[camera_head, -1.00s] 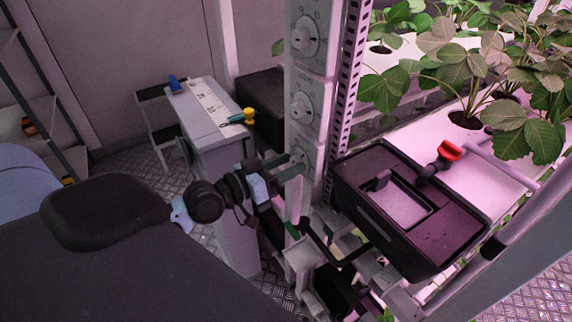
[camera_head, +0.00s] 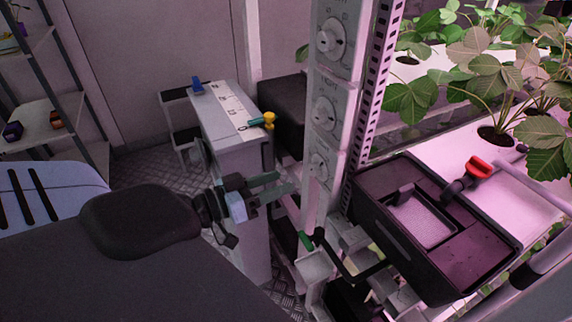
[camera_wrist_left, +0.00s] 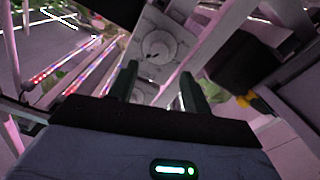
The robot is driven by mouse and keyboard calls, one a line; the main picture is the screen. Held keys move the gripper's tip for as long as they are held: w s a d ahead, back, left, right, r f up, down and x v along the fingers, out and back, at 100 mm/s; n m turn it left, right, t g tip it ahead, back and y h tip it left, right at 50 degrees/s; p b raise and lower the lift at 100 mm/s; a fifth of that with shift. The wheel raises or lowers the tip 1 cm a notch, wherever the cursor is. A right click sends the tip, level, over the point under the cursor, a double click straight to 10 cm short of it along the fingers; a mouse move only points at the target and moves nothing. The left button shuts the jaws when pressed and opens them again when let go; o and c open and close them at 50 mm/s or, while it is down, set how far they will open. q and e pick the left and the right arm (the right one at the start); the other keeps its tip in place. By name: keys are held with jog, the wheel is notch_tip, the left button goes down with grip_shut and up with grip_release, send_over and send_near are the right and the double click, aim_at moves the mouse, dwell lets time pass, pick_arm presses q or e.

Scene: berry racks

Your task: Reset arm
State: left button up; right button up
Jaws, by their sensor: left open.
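My left gripper (camera_head: 274,190) is in the middle of the head view, in front of the grey post that carries round dials. Its two dark green fingers stand apart with nothing visible between them. In the left wrist view the gripper (camera_wrist_left: 158,88) also shows open, with a dial panel (camera_wrist_left: 158,45) beyond the fingers. My left arm comes in from the lower left of the head view. My right gripper does not show.
The dial post (camera_head: 328,115) stands close to the gripper. A black box (camera_head: 380,222) and strawberry plants (camera_head: 480,75) are on the right. A white cabinet (camera_head: 243,155) with a yellow-and-teal tool (camera_head: 263,121) stands behind. Shelves (camera_head: 55,125) are at the far left.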

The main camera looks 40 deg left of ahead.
pick_arm(q)
jog(key=shift+s+a, duration=0.1)
jog(key=shift+s, duration=0.2)
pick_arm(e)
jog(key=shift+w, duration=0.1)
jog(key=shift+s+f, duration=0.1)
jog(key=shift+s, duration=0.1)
pick_arm(q)
jog(key=s+d+f+g+y+p, duration=0.1)
jog(key=s+f+g, duration=0.1)
jog(key=s+f, duration=0.35)
jog(key=s+d+f+g+y+p, duration=0.1)
jog(key=s+f+y, duration=0.1)
jog(key=f, duration=0.7)
jog(key=s+d+f+m+g+y+p, duration=0.1)
jog(key=s+d+f+g, duration=0.3)
jog(key=s+d+f, duration=0.6)
jog(key=s+f+p, duration=0.1)
jog(key=s+f, duration=0.2)
jog(key=s, duration=0.1)
jog(key=shift+s+d+g+y, duration=0.25)
jog(key=shift+s+g+y, duration=0.15)
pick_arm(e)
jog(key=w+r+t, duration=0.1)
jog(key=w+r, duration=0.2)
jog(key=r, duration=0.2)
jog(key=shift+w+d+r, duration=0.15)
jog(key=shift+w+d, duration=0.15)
